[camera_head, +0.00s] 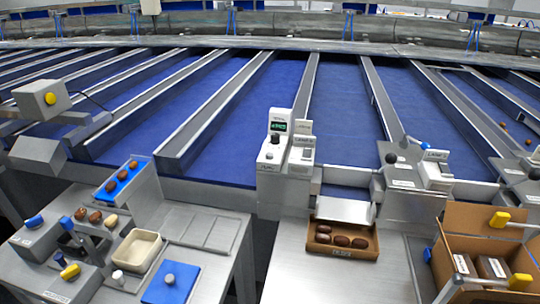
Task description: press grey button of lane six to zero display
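A light grey control unit (285,165) stands upright at the middle, at the near end of the blue lanes. It carries a small display (278,127) with lit green digits, too small to read. A dark round knob (275,139) sits below the display, and a small grey button (269,155) appears lower on the sloped face. A label plate (303,141) beside it has lettering that I cannot read surely, so I cannot confirm the lane number. Neither of my grippers is in view, and nothing touches the unit.
A cardboard tray of dates (343,254) sits on the steel table (300,270) before the unit. An open carton (480,215) stands at right. A cream bin (137,249) and blue pad (172,283) are at left. Another control unit (412,185) stands to the right.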

